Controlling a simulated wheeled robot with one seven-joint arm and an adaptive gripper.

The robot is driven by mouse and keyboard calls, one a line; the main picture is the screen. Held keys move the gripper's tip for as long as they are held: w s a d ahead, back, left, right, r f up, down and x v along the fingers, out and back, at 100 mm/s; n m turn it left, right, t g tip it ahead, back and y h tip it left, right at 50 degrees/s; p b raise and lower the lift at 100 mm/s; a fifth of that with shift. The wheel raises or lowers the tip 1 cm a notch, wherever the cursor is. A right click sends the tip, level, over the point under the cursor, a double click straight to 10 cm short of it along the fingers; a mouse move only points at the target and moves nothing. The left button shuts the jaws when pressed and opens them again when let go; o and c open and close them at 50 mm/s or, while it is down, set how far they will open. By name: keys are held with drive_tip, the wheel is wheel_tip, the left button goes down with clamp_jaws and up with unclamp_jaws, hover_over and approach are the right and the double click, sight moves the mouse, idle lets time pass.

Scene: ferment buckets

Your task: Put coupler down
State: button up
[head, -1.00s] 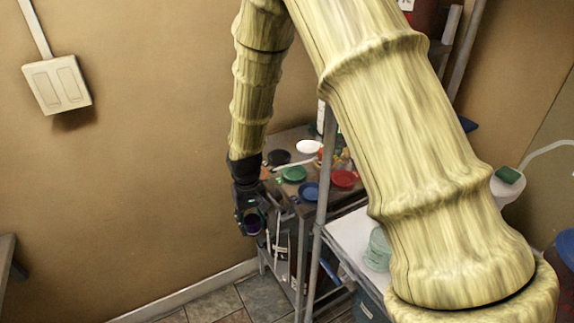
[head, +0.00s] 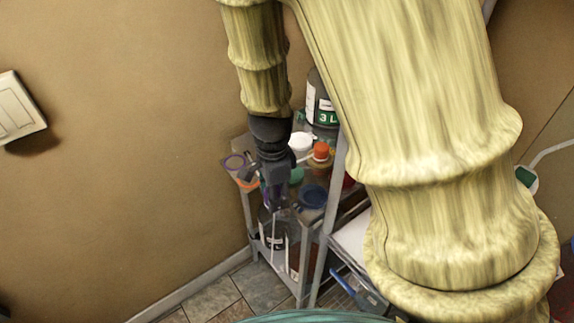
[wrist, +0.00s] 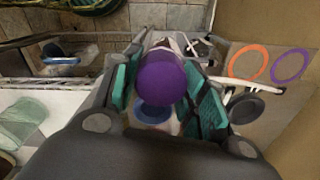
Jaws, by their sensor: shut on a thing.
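The coupler, seen as a purple round-ended piece (wrist: 162,82), sits between the green finger pads in the wrist view. My gripper (wrist: 160,90) is shut on it. In the head view my gripper (head: 275,200) points down at the front of the small metal stand, and the coupler is too small and dark there to make out clearly. In the wrist view a blue round item (wrist: 153,112) shows below the coupler. The gap between the coupler and the surface beneath cannot be told.
The stand holds a blue-topped jar (head: 313,196), a white lid (head: 301,142), an orange-capped bottle (head: 321,152) and a large 3 L bottle (head: 323,108). A purple ring (wrist: 291,66) and an orange ring (wrist: 248,62) lie at its side. A taller rack post (head: 330,215) stands close right.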

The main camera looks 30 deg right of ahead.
drive_tip(key=w+d+p, duration=0.1)
drive_tip(key=w+d, duration=0.2)
drive_tip(key=w+d+f+p, duration=0.1)
drive_tip(key=w+d+p, duration=0.1)
drive_tip(key=w+d, duration=0.1)
drive_tip(key=w+d+p, duration=0.1)
drive_tip(key=w+d, duration=0.2)
drive_tip(key=d, duration=0.2)
drive_tip(key=shift+w+f, duration=0.15)
drive_tip(key=shift+f, duration=0.05)
drive_tip(key=shift+w+d+p, duration=0.35)
drive_tip(key=shift+d+p, duration=0.05)
drive_tip(key=shift+p, duration=0.15)
drive_tip(key=shift+s+f+p, duration=0.1)
drive_tip(key=shift+f+p, duration=0.6)
drive_tip(key=shift+f, duration=1.1)
drive_tip(key=shift+f, duration=0.2)
drive_tip(key=o, duration=1.1)
drive_tip(key=shift+r, duration=0.1)
wheel_tip(320, 180, up, 12)
drive_tip(key=b, duration=0.2)
drive_tip(key=shift+b, duration=0.4)
drive_tip(key=shift+r, duration=0.1)
